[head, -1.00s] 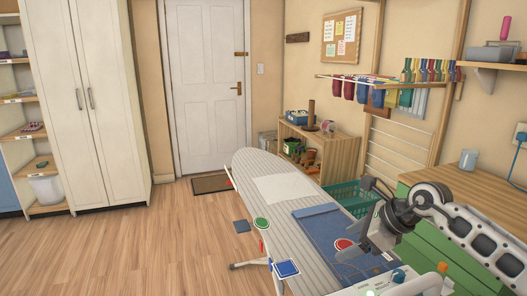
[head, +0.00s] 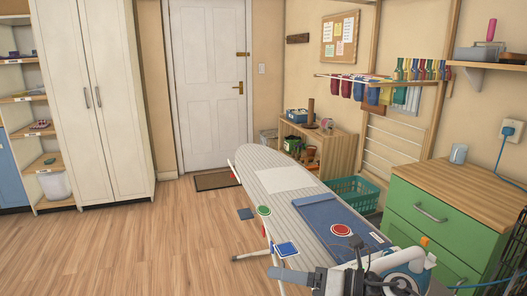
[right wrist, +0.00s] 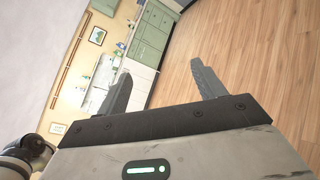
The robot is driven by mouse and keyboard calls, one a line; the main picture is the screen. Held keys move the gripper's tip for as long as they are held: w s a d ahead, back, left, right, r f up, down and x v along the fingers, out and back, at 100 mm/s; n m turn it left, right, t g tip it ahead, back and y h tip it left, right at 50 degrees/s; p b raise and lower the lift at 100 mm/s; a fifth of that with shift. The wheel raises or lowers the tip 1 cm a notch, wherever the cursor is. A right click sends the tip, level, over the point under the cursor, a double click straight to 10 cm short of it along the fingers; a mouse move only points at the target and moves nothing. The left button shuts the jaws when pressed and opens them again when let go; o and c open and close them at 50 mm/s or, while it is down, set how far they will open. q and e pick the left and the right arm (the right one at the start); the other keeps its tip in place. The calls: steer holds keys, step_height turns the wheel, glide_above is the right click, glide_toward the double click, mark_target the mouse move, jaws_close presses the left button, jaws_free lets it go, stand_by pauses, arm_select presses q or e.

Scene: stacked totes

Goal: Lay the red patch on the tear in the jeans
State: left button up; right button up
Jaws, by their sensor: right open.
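The red patch (head: 341,230) is a round disc with a pale rim, lying flat on the folded blue jeans (head: 318,211). The jeans lie on the striped ironing board (head: 262,172). I see no tear; whether it is under the patch I cannot tell. My right gripper (head: 272,272) is low in the head view, near the board's front end, below and left of the patch and apart from it. The right wrist view shows its two fingers (right wrist: 160,88) spread with nothing between them. My left gripper is not in view.
A white and blue appliance (head: 408,266) stands at the near end, partly hidden. A green cabinet (head: 436,211) is at right. Floor at left is clear.

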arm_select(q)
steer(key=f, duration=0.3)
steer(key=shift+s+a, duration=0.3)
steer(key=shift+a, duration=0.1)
arm_select(e)
steer(key=s+d+f+n+t+h, duration=0.2)
steer(key=s+d+f+n+h, duration=0.3)
steer(key=s+f+n, duration=0.5)
steer(key=s+d+f+n+t+h, duration=0.2)
steer(key=s+d+f+n+h, duration=0.3)
steer(key=n, duration=1.9)
steer(key=s+f+h, duration=0.2)
steer(key=s+f, duration=0.3)
steer(key=f, duration=0.1)
steer(key=shift+s+f, duration=0.2)
